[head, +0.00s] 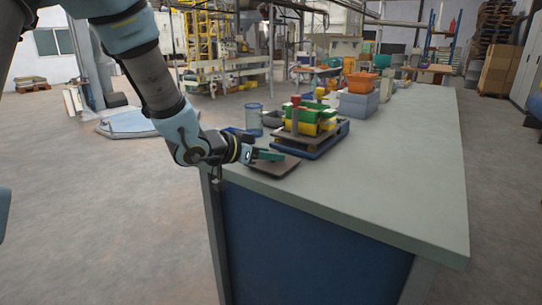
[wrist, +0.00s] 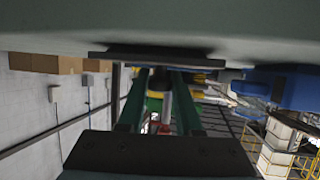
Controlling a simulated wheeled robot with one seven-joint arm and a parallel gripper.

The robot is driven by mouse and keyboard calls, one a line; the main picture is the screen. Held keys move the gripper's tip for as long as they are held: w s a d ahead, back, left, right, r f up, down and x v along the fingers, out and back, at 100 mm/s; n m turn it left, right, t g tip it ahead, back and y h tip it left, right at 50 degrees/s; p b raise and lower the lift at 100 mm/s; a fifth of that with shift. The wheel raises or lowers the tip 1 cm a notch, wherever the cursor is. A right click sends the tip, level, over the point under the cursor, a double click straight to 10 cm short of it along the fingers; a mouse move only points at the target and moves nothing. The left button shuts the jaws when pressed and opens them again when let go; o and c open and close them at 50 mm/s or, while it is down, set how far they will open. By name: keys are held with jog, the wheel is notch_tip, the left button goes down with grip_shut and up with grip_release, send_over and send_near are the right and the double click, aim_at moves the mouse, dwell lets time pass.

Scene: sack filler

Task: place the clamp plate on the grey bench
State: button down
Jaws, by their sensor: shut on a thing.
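The clamp plate (head: 272,168) is a thin dark brown plate, lying flat at the near left corner of the grey bench (head: 400,160). It is on the bench top or just above it; I cannot tell which. My gripper (head: 271,156) reaches in from the left with green fingers shut on the plate. In the wrist view, which is turned over, the plate (wrist: 150,53) is a dark strip against the bench top (wrist: 160,22). The fingers (wrist: 166,76) reach to it, and their exact contact is hidden.
Just behind the plate, a blue pallet (head: 318,144) carries green, yellow and red parts (head: 308,120). A clear blue-rimmed container (head: 253,119) stands left of it. Grey-blue bins (head: 357,105) with an orange bin (head: 362,82) stand farther back. The bench's right side is clear.

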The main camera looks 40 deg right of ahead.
jog(key=shift+r, duration=0.1)
jog(key=c, duration=0.6)
grip_release()
jog(key=shift+a+r, duration=0.1)
jog(key=v, duration=1.1)
jog(key=shift+a+p, duration=0.3)
jog(key=shift+a, duration=0.15)
